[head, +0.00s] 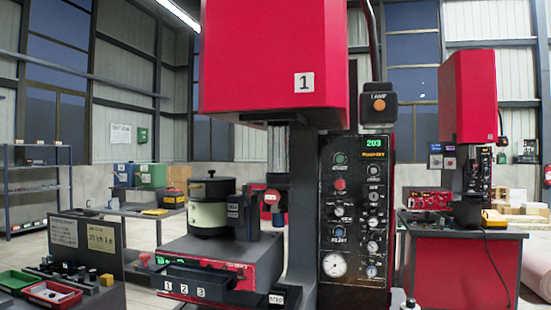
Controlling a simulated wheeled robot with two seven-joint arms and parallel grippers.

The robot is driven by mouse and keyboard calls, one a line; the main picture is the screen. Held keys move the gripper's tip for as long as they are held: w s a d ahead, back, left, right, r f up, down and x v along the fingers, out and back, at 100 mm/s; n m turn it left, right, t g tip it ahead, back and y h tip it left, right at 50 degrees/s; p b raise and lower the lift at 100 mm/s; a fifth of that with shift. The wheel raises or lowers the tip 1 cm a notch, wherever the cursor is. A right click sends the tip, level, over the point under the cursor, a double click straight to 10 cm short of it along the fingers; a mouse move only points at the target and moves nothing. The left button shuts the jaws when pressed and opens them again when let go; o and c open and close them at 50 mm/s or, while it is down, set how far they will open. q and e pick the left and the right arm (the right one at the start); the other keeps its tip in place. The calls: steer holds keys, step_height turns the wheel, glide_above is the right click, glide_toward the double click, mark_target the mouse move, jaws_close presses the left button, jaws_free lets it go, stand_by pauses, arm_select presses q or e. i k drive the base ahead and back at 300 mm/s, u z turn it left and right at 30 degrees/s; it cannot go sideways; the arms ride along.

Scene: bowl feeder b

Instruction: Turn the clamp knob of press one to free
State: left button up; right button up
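Press one (268,60) stands close in front of me, a tall red machine with a white plate marked 1. Its black control panel (353,220) carries several small knobs and buttons, a red button (340,184), a green display (374,142) reading what looks like 203, and a round white gauge (334,264). The knob labels are too small to read surely, so I cannot tell which knob is the clamp knob or how it is set. Neither of my grippers is in view.
A bowl feeder (209,208) sits on a red-fronted unit (222,277) left of the panel. An orange lamp button (379,105) is at the panel's upper right. Parts trays (52,293) are at lower left. A second red press (469,95) stands on a bench at right.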

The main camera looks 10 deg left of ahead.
mark_target(271, 197)
steer(key=k, duration=1.3)
steer(key=u, duration=0.8)
steer(key=i, duration=1.6)
steer(key=z, duration=0.45)
